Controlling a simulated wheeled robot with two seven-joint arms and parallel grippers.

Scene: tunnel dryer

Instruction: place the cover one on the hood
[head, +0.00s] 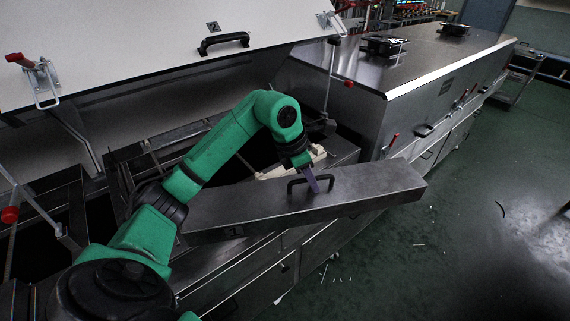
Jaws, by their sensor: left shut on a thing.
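The cover (375,190) is a long grey metal panel with a black handle (293,184) on its top. My left gripper (314,186) is shut on this handle. The cover is tilted in the picture, its right end higher, and lies across the front edge of the open dryer section; I cannot tell whether it touches the machine. Part of its left end is behind my left arm. The hood (130,40) is a large pale raised panel with a black handle at the upper left. My right gripper is not in view.
The open dryer bay (110,220) lies under the hood, with metal rails and dark gaps. A closed metal dryer section (420,65) stands at the right, with red-tipped levers. Green floor (480,240) at the right is mostly free, with small scraps on it.

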